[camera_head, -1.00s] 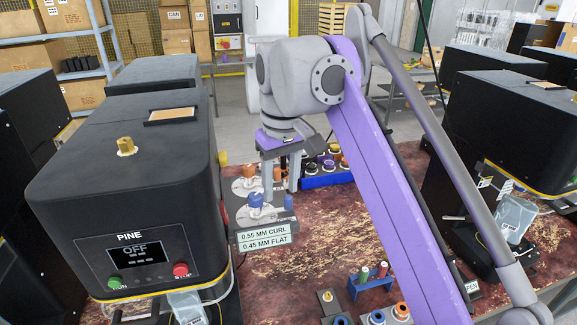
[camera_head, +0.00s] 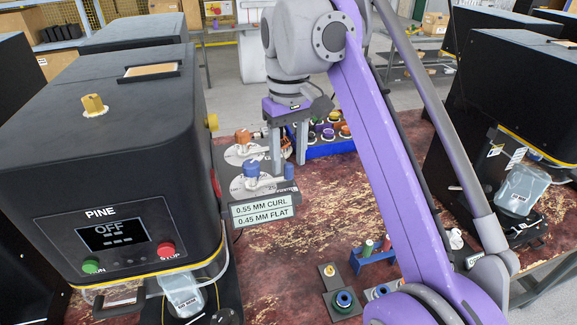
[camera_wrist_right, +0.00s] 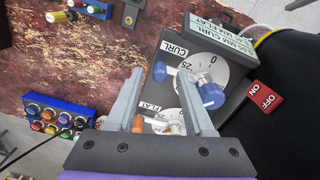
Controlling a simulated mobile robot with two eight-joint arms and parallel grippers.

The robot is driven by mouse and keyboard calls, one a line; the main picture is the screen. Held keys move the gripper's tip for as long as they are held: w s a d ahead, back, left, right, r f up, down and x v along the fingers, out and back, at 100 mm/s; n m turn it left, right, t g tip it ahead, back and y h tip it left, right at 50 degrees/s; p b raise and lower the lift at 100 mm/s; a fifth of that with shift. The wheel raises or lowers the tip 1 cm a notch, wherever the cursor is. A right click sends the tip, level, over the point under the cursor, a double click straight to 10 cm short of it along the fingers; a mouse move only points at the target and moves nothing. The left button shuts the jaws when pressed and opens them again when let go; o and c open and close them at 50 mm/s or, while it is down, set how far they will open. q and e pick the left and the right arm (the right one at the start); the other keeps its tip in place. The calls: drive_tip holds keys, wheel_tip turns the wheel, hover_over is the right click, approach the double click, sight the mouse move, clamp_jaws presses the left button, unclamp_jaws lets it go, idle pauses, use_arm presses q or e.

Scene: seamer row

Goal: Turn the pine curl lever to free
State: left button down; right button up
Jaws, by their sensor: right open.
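The pine machine (camera_head: 110,150) is the black housing at left, its screen reading OFF. Beside it, a grey panel (camera_head: 268,195) carries the curl dial with a blue knob (camera_head: 251,170). A blue-tipped lever (camera_head: 289,171) stands at the dial's right; the blue lever tip (camera_wrist_right: 160,72) and curl dial (camera_wrist_right: 191,62) also show in the wrist view. An orange lever tip (camera_wrist_right: 138,123) by the flat dial lies between the fingers in that view. My right gripper (camera_head: 289,163) is open, pointing down, its fingertips around or just above the blue lever; contact is unclear. My left gripper is out of view.
A sign (camera_head: 263,209) reads 0.55 mm curl, 0.45 mm flat. A blue rack (camera_head: 325,148) with coloured spools stands behind the gripper. A red ON/OFF plate (camera_wrist_right: 264,97) sits near the panel. Another black machine (camera_head: 515,110) is at right.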

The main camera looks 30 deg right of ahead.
drive_tip(key=shift+f, duration=0.45)
clamp_jaws()
idle(1.2)
